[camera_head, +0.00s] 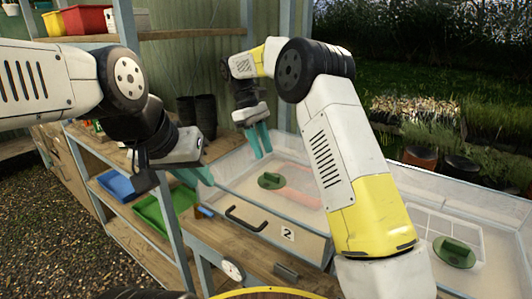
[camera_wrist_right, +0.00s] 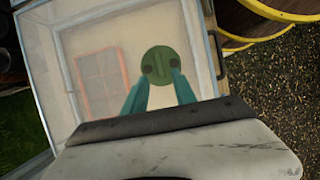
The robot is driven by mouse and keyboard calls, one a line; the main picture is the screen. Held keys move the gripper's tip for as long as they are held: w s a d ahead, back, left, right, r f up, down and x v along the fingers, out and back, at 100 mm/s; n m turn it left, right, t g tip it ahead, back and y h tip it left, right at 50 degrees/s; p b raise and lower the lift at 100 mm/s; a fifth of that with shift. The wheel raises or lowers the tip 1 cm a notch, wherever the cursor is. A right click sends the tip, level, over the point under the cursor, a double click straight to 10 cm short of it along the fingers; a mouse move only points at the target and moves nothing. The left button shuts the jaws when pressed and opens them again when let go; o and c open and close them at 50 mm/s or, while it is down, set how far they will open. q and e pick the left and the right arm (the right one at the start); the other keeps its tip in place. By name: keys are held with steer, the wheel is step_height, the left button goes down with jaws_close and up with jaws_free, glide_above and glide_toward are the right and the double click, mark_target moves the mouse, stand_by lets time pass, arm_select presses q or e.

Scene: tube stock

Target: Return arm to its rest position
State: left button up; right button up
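My left gripper (camera_head: 194,174), with teal fingers, hangs at the left over the wooden shelving, clear of the trays; its finger gap cannot be made out. My right gripper (camera_head: 259,141) is at the back, above the clear-lidded box (camera_head: 312,246). In the right wrist view its two teal fingers (camera_wrist_right: 158,86) are spread with nothing between them. A round green knob (camera_head: 270,181) sits on the box's lid, below and apart from the right fingers. It also shows in the right wrist view (camera_wrist_right: 157,60) just beyond the fingertips.
A green tray (camera_head: 151,216) and a blue tray (camera_head: 115,184) lie on the left shelves. Black pots (camera_head: 205,116) stand behind. A second clear-lidded box with a green knob (camera_head: 455,252) is at right. A black handle (camera_head: 245,220) projects from the first box's front.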

steer(key=s+d+r+m+t+y, duration=0.4)
steer(key=s+d+r+m, duration=0.1)
steer(key=s+d+r, duration=0.65)
steer(key=s+d+f+m+t+y, duration=0.1)
steer(key=s+d+f+m+t, duration=0.1)
steer(key=s, duration=0.6)
steer(key=s+d+f+m+t, duration=0.1)
steer(key=s+d+m+t, duration=0.1)
steer(key=s, duration=0.6)
steer(key=shift+s+d+f+m+t+y, duration=0.4)
steer(key=shift+d+m, duration=0.3)
steer(key=shift+d, duration=0.2)
steer(key=shift+w, duration=0.1)
